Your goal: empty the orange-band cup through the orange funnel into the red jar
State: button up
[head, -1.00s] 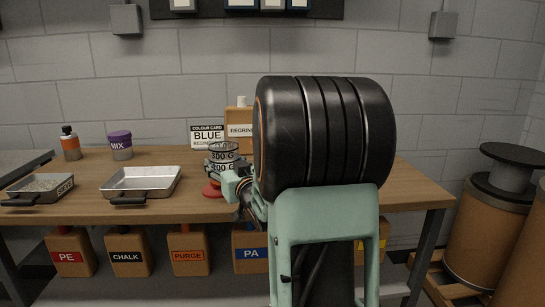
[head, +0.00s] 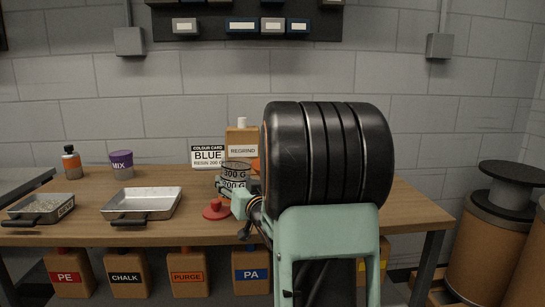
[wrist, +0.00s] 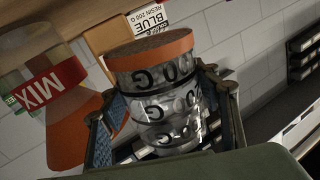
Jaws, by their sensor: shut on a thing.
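My gripper (wrist: 162,92) is shut on the clear orange-band cup (wrist: 165,108). The wrist picture is upside down: the orange band and brownish base point up in it, like the inverted card text, so the cup stands roughly upright. In the head view the cup (head: 236,170) is held above the table. The orange funnel (wrist: 85,130) is beside the cup in the wrist view, apart from it, at the mouth of the clear red jar (wrist: 48,85) with a red MIX label. In the head view, my arm hides most of the funnel and the jar. The cup's contents are unclear.
A red lid (head: 215,210) lies on the table (head: 190,225). A BLUE colour card (head: 207,153) and a regrind container (head: 242,142) stand behind.

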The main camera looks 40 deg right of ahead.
jog(key=d+r+m+y+p, duration=0.1)
jog(key=d+r+m+p, duration=0.2)
jog(key=r+m+p, duration=0.6)
jog(key=r+p, duration=0.1)
jog(key=p, duration=1.4)
jog(key=shift+s+g, duration=0.15)
jog(key=shift+g, duration=0.25)
jog(key=shift+a+m+p, duration=0.1)
jog(key=shift+m+p, duration=0.3)
jog(key=shift+p, duration=0.25)
jog(key=shift+d+f+m+y+p, duration=0.2)
jog(key=shift+f+m+y+p, duration=0.1)
jog(key=shift+m+p, duration=0.55)
jog(key=shift+d+r+m+p, duration=0.55)
jog(key=shift+d+m+p, duration=0.25)
jog(key=shift+p, duration=0.4)
